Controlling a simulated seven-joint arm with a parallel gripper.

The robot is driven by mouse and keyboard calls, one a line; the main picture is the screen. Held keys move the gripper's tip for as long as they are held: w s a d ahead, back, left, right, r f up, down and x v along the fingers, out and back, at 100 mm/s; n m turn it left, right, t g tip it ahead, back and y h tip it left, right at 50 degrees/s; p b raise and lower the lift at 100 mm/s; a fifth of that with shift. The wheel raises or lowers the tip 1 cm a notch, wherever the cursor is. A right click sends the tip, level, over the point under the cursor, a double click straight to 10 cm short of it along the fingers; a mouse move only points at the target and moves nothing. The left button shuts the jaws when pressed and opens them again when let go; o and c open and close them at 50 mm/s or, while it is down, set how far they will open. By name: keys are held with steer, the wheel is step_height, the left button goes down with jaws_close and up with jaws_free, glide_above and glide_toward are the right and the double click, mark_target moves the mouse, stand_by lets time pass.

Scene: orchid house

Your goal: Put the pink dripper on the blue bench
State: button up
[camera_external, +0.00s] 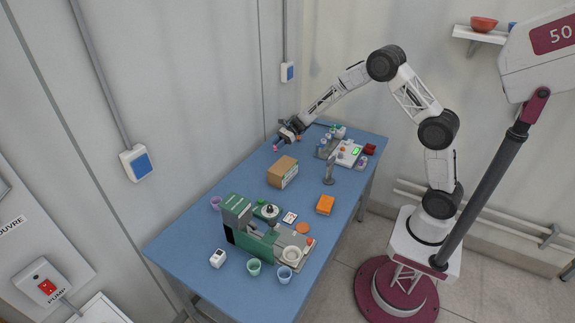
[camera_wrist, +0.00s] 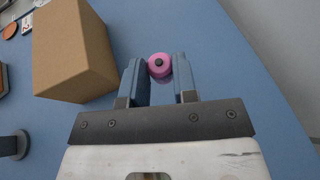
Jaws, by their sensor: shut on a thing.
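The pink dripper (camera_wrist: 160,66) is a small round pink piece with a dark centre, between my fingertips in the wrist view. It also shows as a pink spot in the external view (camera_external: 275,148). My gripper (camera_wrist: 159,75) is shut on it, at the far left part of the blue bench (camera_external: 190,242) in the external view. The bench top also fills much of the wrist view (camera_wrist: 225,50). I cannot tell whether the dripper touches the bench top or is held just above it.
A cardboard box (camera_external: 281,172) stands near my gripper, and in the wrist view it is at the left (camera_wrist: 72,50). A green machine (camera_external: 240,225), several cups, an orange block (camera_external: 325,204) and a white device (camera_external: 347,153) are also on the bench. Bench right of my gripper is bare in the wrist view.

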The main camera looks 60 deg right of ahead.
steer(key=shift+f, duration=0.9)
steer(key=shift+f, duration=0.1)
steer(key=shift+f, duration=1.8)
steer(key=shift+f, duration=0.1)
steer(key=o, duration=0.9)
steer(key=v, duration=1.2)
